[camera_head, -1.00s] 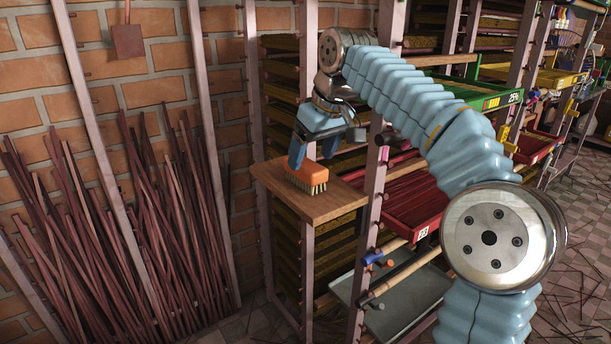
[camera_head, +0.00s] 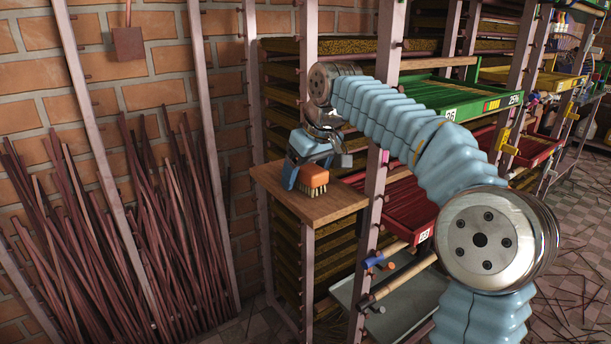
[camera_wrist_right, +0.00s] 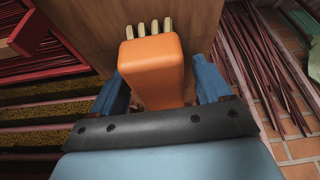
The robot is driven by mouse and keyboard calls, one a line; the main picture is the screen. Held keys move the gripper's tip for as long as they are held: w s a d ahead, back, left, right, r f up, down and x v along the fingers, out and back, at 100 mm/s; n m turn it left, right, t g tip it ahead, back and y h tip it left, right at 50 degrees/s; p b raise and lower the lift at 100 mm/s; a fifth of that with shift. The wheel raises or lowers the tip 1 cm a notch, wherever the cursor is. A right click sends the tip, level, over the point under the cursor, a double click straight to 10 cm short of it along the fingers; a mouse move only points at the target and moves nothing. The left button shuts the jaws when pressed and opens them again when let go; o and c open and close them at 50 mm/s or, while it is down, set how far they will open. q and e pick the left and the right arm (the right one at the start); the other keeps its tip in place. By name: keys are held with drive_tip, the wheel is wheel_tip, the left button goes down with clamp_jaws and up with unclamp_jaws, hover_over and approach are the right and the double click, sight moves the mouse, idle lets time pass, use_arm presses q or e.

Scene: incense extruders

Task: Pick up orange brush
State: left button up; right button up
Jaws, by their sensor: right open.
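The orange brush (camera_head: 314,177) sits on a small wooden shelf (camera_head: 322,209), its pale bristles facing down. In the right wrist view the brush (camera_wrist_right: 153,66) lies between the two blue fingers of my right gripper (camera_wrist_right: 160,86), its bristles showing at the far end. My right gripper (camera_head: 303,174) is open, low at the shelf, with one finger on each side of the brush. The head view shows one blue finger at the brush's left; the other is mostly hidden. Whether the fingers touch the brush cannot be told. My left gripper is not in view.
A wooden post (camera_head: 371,215) rises at the shelf's right. Red trays (camera_head: 409,207) and a green tray (camera_head: 455,95) fill the rack to the right. Thin dark sticks (camera_head: 110,235) lean on the brick wall at left.

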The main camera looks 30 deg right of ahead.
drive_tip(key=c, duration=1.1)
wheel_tip(320, 180, up, 3)
drive_tip(key=shift+r+p, duration=0.1)
drive_tip(key=shift+p, duration=0.45)
drive_tip(key=s+r, duration=0.1)
drive_tip(key=r, duration=0.1)
drive_tip(key=s+r, duration=0.2)
drive_tip(key=s+r+p, duration=0.1)
drive_tip(key=r, duration=0.1)
drive_tip(key=shift+s+d+r, duration=0.2)
drive_tip(key=shift+s, duration=0.2)
drive_tip(key=s+r, duration=0.1)
drive_tip(key=s, duration=0.2)
drive_tip(key=s+r, duration=0.1)
drive_tip(key=s, duration=0.2)
drive_tip(key=s+r, duration=0.1)
drive_tip(key=s, duration=0.2)
drive_tip(key=shift+s+d+r+b, duration=0.1)
drive_tip(key=shift+d+r+b, duration=0.25)
